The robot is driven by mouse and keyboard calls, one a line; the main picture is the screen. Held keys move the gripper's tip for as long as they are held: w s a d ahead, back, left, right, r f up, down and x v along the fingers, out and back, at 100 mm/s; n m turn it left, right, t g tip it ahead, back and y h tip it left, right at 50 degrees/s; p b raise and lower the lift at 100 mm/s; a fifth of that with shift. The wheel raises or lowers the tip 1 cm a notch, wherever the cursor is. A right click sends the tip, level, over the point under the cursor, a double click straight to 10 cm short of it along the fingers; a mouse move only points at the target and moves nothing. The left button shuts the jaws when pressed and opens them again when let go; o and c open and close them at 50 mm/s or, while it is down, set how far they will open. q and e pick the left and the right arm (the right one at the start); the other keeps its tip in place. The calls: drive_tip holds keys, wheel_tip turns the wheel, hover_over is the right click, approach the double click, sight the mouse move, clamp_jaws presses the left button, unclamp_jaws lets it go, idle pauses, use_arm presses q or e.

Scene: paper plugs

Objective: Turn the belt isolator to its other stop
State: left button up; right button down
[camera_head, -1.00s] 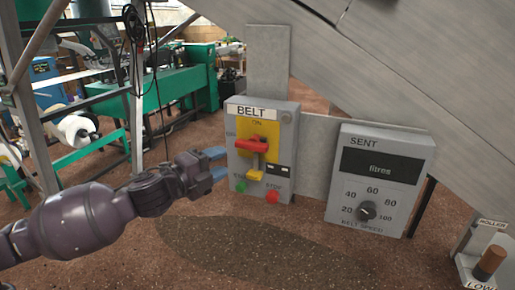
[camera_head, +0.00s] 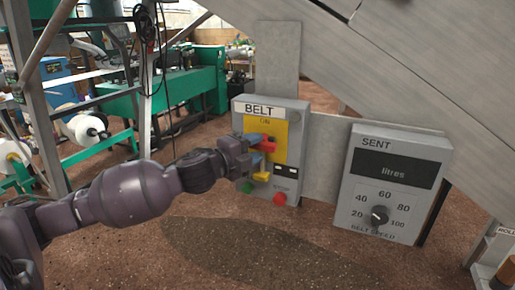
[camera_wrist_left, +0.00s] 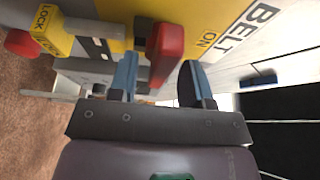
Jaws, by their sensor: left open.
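The belt isolator's red handle (camera_head: 266,146) lies about level on a yellow plate (camera_head: 279,139) on the grey BELT box (camera_head: 243,104), under the word ON. My left gripper (camera_head: 258,158) is open in front of the box, one blue finger near the handle's upper side and the other below it. In the left wrist view the red handle (camera_wrist_left: 166,48) stands between the two spread fingers of my left gripper (camera_wrist_left: 157,80). I cannot tell if either finger touches it. The OFF mark is hidden behind my gripper. My right gripper is not in view.
A yellow LOCK tab (camera_wrist_left: 52,30), a green button (camera_head: 248,187) and a red button (camera_head: 280,199) sit low on the box. A grey SENT panel (camera_head: 363,160) with a black speed knob (camera_head: 379,215) stands to the right. A sloping grey chute (camera_head: 400,70) hangs above.

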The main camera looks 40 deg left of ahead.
use_arm(q)
drive_tip(key=shift+w+d, duration=0.1)
drive_tip(key=shift+w, duration=0.4)
drive_tip(key=shift+c, duration=0.2)
